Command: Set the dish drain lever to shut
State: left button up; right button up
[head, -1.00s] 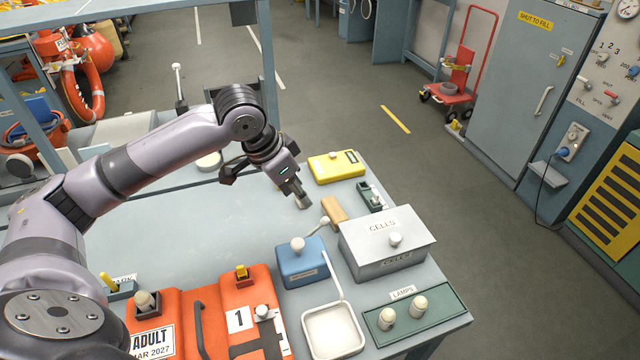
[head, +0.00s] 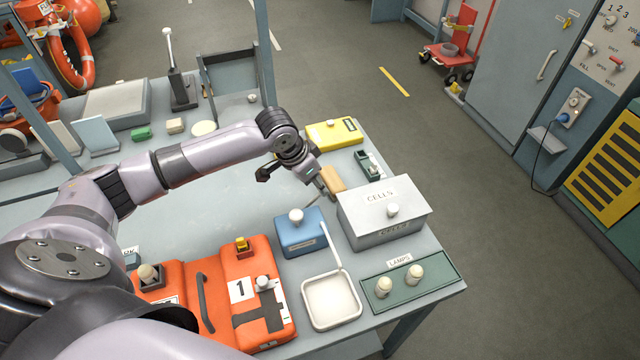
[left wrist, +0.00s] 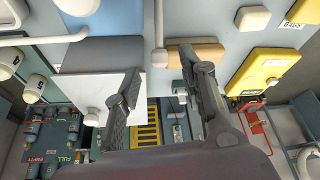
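The white square dish (head: 332,300) stands in front of the blue box (head: 301,236), and a thin white pipe runs between them. A white lever rod with a ball end (left wrist: 160,58) reaches out beside the box; in the head view my gripper mostly hides it. My left gripper (head: 326,188) is just behind the box, by the tan block (head: 334,178). In the left wrist view its two fingers (left wrist: 160,78) are apart, and the lever's ball shows between their tips in the picture. I cannot tell whether they touch it. My right gripper is not in view.
The grey CELLS box (head: 385,220) stands close right of the gripper. The yellow box (head: 334,134) and a small green device (head: 368,165) are behind. The green LAMPS panel (head: 412,285) and orange ADULT pack (head: 225,290) are in front.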

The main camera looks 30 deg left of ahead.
aim_at(314, 200)
pick_arm(q)
jog(key=shift+x, duration=1.8)
jog(key=shift+c, duration=0.5)
grip_shut()
